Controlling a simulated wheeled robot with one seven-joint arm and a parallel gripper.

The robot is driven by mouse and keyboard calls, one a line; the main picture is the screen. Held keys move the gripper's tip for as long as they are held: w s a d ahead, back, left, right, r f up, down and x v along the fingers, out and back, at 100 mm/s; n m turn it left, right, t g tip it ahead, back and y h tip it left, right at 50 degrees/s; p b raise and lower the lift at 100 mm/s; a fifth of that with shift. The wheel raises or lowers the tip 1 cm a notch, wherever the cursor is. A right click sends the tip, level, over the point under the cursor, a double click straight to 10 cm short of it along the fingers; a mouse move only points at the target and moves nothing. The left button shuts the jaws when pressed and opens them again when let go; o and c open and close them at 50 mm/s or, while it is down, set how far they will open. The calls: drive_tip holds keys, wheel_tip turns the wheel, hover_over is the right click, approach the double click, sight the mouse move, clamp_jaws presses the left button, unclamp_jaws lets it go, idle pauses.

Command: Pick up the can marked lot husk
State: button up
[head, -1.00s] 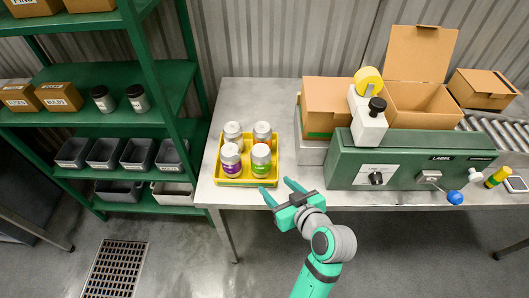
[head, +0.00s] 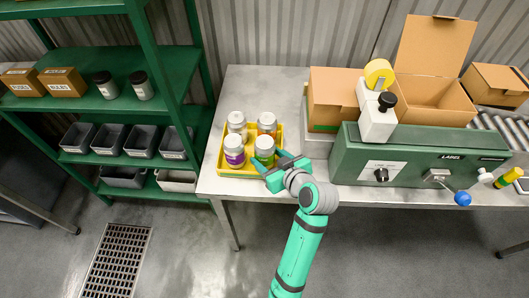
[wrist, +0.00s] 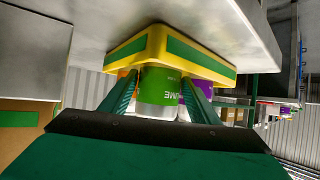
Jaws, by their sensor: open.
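The front right can has a green label (head: 264,146), the front left a purple label (head: 234,152). Two more, back left (head: 236,120) and back right (head: 267,120), show mostly lids. No "husk" mark is readable. My gripper (head: 270,160) is open at the tray's front right, by the green can. In the wrist view, its fingers stand either side of the green can (wrist: 158,95), whose letters are only partly readable. The purple can (wrist: 204,88) shows behind the right finger.
A green labelling machine (head: 420,160) and cardboard boxes (head: 333,95) occupy the bench to the right. A green shelf (head: 100,100) with jars and grey bins stands left. The bench behind the tray (head: 260,85) is clear.

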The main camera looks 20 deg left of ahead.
drive_tip(key=shift+x, duration=1.25)
drive_tip(key=shift+r, duration=0.1)
drive_tip(key=c, duration=1.1)
drive_tip(key=shift+c, duration=0.2)
